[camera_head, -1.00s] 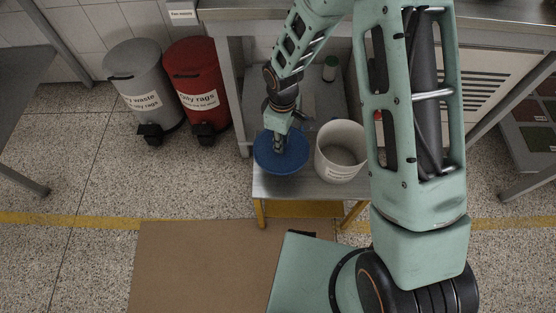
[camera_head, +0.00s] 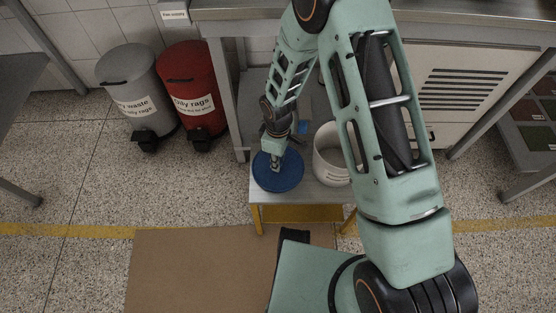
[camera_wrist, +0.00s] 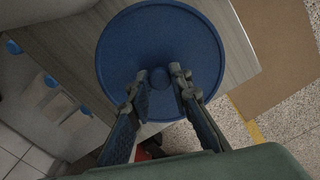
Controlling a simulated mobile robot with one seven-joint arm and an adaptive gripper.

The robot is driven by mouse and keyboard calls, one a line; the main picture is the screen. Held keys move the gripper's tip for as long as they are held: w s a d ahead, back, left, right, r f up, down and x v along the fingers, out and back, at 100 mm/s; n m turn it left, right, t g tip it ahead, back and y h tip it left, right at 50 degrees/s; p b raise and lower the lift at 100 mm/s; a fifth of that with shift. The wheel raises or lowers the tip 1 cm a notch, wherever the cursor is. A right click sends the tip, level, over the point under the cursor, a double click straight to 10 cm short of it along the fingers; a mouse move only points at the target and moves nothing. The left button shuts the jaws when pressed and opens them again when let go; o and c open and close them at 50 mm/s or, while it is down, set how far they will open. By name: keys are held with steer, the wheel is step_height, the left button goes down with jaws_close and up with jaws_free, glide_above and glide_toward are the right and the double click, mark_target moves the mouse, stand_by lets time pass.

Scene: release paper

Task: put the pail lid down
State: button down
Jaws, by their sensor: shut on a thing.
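The pail lid (camera_head: 291,181) is a round blue disc with a small knob at its middle. In the wrist view the lid (camera_wrist: 160,35) fills the upper middle, and my gripper (camera_wrist: 163,82) has its two fingers on either side of the knob, shut on it. In the head view my gripper (camera_head: 275,163) points down at the lid from above. The lid is over the left end of the small metal table (camera_head: 313,192); I cannot tell whether it touches the top. The open white pail (camera_head: 330,165) stands upright right of the lid, partly hidden by my arm.
A grey bin (camera_head: 133,90) and a red rag bin (camera_head: 193,90) stand on the floor to the left. A workbench (camera_head: 350,14) rises behind the small table. A brown mat (camera_head: 190,270) lies in front. Small blue-topped items (camera_wrist: 50,80) show at left in the wrist view.

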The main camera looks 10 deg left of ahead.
steer(key=shift+f, duration=0.2)
steer(key=c, duration=1.8)
jaws_free()
steer(key=shift+o, duration=0.2)
steer(key=shift+r, duration=0.1)
step_height(320, 180, up, 12)
steer(key=p, duration=0.3)
steer(key=shift+r, duration=0.1)
